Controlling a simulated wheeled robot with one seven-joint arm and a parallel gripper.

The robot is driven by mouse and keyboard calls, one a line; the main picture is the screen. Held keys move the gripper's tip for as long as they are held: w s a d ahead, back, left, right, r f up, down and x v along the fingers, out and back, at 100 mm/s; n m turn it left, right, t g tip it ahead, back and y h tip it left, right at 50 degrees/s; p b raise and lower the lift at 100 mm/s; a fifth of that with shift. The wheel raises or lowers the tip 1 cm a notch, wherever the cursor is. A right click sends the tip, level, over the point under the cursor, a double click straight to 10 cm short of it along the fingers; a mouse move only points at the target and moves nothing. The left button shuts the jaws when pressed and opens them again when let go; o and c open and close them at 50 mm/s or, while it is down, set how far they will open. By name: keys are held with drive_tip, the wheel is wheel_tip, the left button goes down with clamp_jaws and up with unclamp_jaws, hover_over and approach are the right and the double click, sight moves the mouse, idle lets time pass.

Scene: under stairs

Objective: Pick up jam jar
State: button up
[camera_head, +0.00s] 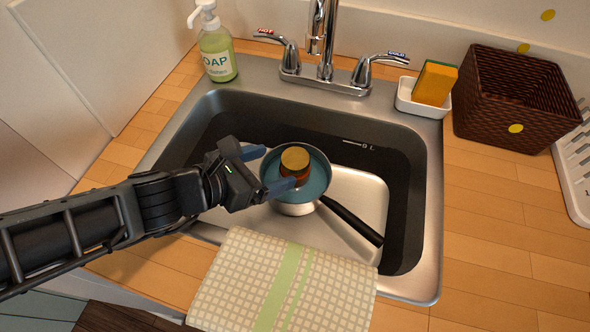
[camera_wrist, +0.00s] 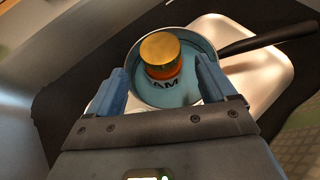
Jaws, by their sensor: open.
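The jam jar (camera_head: 295,164) has a gold lid and an orange-brown body. It stands inside a blue-lined pan (camera_head: 318,184) in the sink. In the wrist view the jar (camera_wrist: 161,56) shows part of a label reading "AM". My gripper (camera_head: 271,168) comes in from the left over the sink, its blue fingers apart. In the wrist view my gripper (camera_wrist: 160,82) is open, with a finger on each side of the jar's near side. Nothing is held. The jar's lower part is partly hidden by a finger in the head view.
The pan's black handle (camera_head: 352,221) points to the lower right. A checked towel (camera_head: 285,285) hangs over the sink's front edge. The faucet (camera_head: 322,45), soap bottle (camera_head: 217,52), sponge (camera_head: 435,83) and wicker basket (camera_head: 512,98) stand around the sink.

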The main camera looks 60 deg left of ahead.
sight(289, 162)
drive_tip(key=shift+p+x, duration=0.35)
drive_tip(key=shift+x, duration=3.45)
drive_tip(key=shift+c, duration=0.5)
drive_tip(key=c, duration=1.2)
drive_tip(key=shift+r, duration=0.1)
wheel_tip(289, 162, up, 18)
drive_tip(key=p, duration=0.5)
drive_tip(key=shift+p, duration=0.35)
